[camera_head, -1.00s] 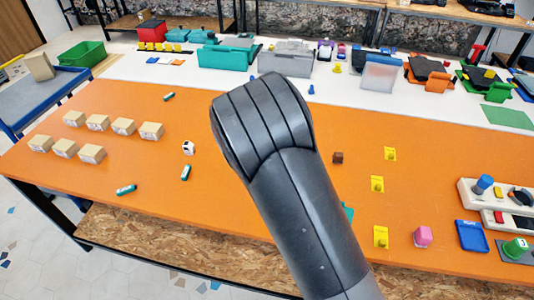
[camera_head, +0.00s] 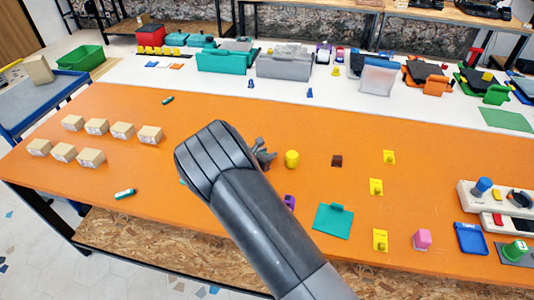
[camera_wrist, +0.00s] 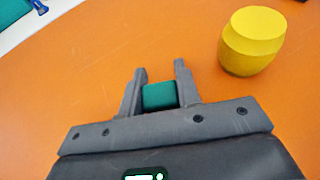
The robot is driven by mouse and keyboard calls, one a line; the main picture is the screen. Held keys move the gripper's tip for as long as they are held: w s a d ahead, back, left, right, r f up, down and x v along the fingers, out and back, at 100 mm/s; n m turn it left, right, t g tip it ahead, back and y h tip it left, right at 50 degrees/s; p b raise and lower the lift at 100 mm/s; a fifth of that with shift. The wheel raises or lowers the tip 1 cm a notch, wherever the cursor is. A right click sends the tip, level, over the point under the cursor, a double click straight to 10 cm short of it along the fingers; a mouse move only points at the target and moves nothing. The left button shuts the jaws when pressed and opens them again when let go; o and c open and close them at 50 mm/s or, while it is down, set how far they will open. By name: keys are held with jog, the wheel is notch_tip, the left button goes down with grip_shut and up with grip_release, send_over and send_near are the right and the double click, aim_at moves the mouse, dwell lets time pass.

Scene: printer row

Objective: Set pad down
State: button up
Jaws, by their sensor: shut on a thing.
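My gripper (camera_wrist: 160,92) is shut on a small dark teal block, which I take to be the pad (camera_wrist: 159,96). Only its top and near face show between the two grey fingers. In the head view my gripper (camera_head: 264,155) is at the end of my arm, over the middle of the orange table (camera_head: 240,110). The held pad cannot be made out clearly there. Whether it touches the orange surface cannot be told.
A yellow cylinder (camera_head: 292,159) stands just right of my gripper, also in the wrist view (camera_wrist: 252,40). Several cardboard boxes (camera_head: 150,135) stand left.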

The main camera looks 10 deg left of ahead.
jog(key=shift+f, duration=0.1)
jog(key=o, duration=0.9)
jog(key=shift+o, duration=0.2)
